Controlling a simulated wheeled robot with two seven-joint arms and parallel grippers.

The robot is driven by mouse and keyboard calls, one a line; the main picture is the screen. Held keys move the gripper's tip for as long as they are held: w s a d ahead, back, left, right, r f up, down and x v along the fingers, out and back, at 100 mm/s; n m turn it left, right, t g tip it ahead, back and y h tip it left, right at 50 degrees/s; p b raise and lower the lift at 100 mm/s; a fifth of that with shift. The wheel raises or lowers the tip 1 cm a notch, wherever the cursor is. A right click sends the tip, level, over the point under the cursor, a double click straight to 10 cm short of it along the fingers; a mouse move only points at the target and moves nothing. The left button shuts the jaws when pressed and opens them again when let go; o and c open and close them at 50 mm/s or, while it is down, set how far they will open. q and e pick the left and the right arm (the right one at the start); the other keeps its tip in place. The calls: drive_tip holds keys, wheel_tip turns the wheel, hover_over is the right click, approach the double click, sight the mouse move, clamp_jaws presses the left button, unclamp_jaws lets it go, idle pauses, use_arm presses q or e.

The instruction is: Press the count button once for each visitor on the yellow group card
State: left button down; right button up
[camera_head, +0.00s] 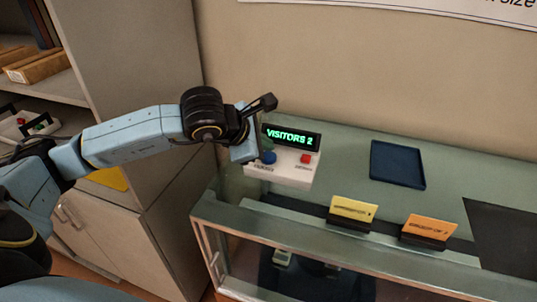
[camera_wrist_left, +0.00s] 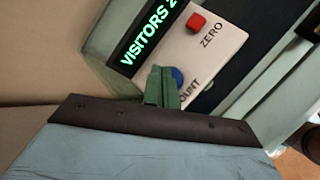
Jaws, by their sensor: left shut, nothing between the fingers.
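The white counter box (camera_head: 290,170) stands on the glass case, and its green display (camera_head: 290,138) reads "VISITORS 2". Its blue count button (camera_head: 268,158) is on the left and its red zero button (camera_head: 305,159) on the right. In the left wrist view the blue button (camera_wrist_left: 178,76) is partly hidden behind the fingers of my left gripper (camera_wrist_left: 162,87). My left gripper (camera_head: 259,153) is shut and empty, close at the blue button; I cannot tell if it touches. The yellow group card (camera_head: 353,209) stands in a dark holder; its number is too small to read. My right gripper is out of view.
An orange card (camera_head: 431,230) stands right of the yellow one. A dark blue tray (camera_head: 397,165) lies behind them, and a dark mat (camera_head: 502,238) at the right. A shelf cabinet (camera_head: 150,95) is at the left. The case top (camera_head: 345,160) is clear between box and tray.

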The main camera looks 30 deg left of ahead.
use_arm(q)
drive_tip(key=shift+r+p, duration=1.15)
drive_tip(key=shift+r, duration=1.4)
idle(0.7)
drive_tip(key=shift+w+a+m+g+h+b, duration=0.25)
drive_tip(key=shift+m+b, duration=0.25)
drive_tip(key=shift+b, duration=0.25)
drive_tip(key=shift+s+r+m+g+h+b, duration=0.1)
drive_tip(key=shift+r+m+g+h+b, duration=0.3)
drive_tip(key=shift+r+m+h+b, duration=0.7)
drive_tip(key=shift+r+m+g+h+b, duration=0.4)
drive_tip(key=shift+r+m+h, duration=0.35)
drive_tip(key=shift+m, duration=0.65)
